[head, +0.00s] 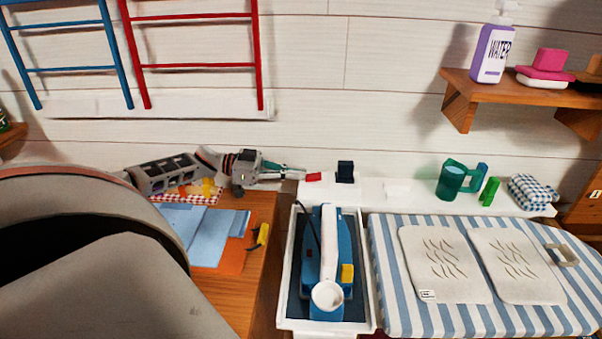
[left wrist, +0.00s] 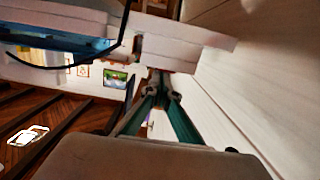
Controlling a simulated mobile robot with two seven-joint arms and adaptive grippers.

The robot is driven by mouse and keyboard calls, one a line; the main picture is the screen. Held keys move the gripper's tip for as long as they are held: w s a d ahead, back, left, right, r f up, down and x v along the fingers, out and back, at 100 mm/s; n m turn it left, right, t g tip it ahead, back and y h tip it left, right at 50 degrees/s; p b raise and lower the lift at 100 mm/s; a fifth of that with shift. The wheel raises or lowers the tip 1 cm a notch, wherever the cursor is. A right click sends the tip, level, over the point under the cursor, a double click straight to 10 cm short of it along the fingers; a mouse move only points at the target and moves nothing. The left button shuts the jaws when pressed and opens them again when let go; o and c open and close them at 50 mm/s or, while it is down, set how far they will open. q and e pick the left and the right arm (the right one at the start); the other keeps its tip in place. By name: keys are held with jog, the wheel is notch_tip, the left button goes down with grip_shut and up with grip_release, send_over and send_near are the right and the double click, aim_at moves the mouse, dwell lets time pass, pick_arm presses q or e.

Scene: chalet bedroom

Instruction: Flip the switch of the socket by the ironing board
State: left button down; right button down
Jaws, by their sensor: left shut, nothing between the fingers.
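A black plug (head: 345,172) stands on the left end of the white ledge behind the ironing board (head: 375,262). A small red piece (head: 313,177), seemingly the socket's switch, is just left of it. My left gripper (head: 303,174) reaches in from the left, shut and empty, its tips right at the red piece. I cannot tell whether they touch it. In the left wrist view the teal fingers (left wrist: 161,82) close together beside the white ledge (left wrist: 190,45); the switch cannot be made out there. My right gripper is not in view.
A blue and white iron (head: 328,262) stands in a white-rimmed tray (head: 285,290), with a black cable. Left of it, a wooden surface (head: 238,295) holds blue and orange folders. A green mug (head: 452,180) and folded checked cloth (head: 530,191) stand farther right on the ledge.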

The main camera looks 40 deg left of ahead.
pick_arm(q)
jog(key=shift+s+f, duration=0.1)
jog(key=shift+f, duration=0.4)
jog(key=shift+s+f, duration=0.1)
jog(key=shift+f, duration=0.15)
notch_tip(320, 180, up, 6)
jog(key=p, duration=0.4)
jog(key=f+b+v, duration=0.1)
jog(key=v, duration=0.9)
jog(key=shift+s+a+f, duration=0.2)
jog(key=shift+a+f, duration=0.1)
jog(key=shift+a, duration=0.1)
